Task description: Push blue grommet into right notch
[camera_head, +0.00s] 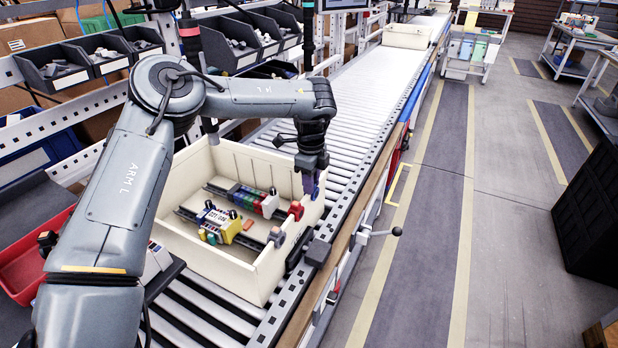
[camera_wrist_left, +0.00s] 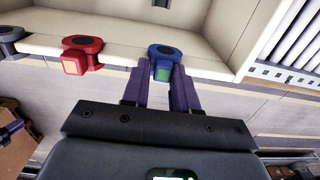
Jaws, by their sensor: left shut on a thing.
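The blue grommet (camera_wrist_left: 165,58) is at the edge of the cream crate's wall in the left wrist view, with a small green patch facing my gripper. My left gripper (camera_wrist_left: 163,78) is shut on it, with purple fingers on either side of its lower part. In the head view, my left gripper (camera_head: 311,184) points down at the crate's right wall and hides most of the grommet. I cannot tell how deep the grommet sits in the notch. The cream crate (camera_head: 215,258) stands on the roller conveyor. My right gripper is not in view.
A red grommet (camera_head: 296,210) and a grey grommet (camera_head: 277,236) sit along the same wall, nearer the front. Rails with coloured terminal blocks (camera_head: 222,222) lie inside the crate. A red bin (camera_head: 22,268) is at the left.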

